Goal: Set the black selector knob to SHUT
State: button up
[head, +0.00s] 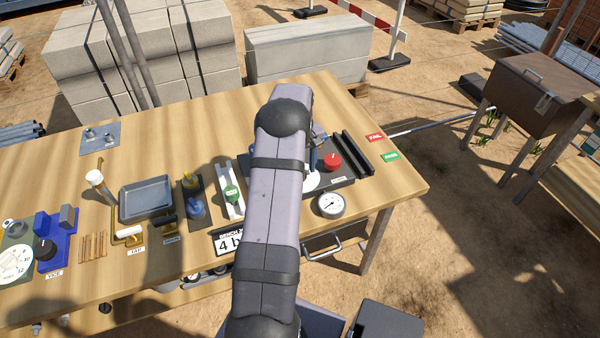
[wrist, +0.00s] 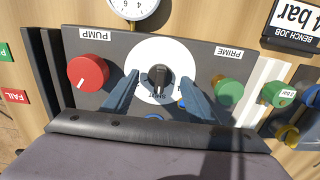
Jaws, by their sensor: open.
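The black selector knob (wrist: 158,78) stands at the middle of a round white dial (wrist: 172,55) in the wrist view, on a dark panel between the PUMP and PRIME labels. I cannot tell which mark the knob points at. My gripper (wrist: 161,80) is open, with one finger on each side of the knob and visible gaps between. In the head view my arm hides the knob, and only an edge of the white dial (head: 312,181) shows.
A red knob (wrist: 88,72) sits on one side of the dial and a green knob (wrist: 229,90) on the other. A gauge (wrist: 133,6) lies beyond the panel. PASS and FAIL labels (head: 375,137) lie on the bench.

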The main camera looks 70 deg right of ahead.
jog(key=shift+r+p, duration=2.45)
jog(key=shift+r, duration=1.1)
jog(key=shift+r+b, duration=0.55)
jog(key=shift+r, duration=0.05)
notch_tip(320, 180, up, 6)
jog(key=b, duration=0.2)
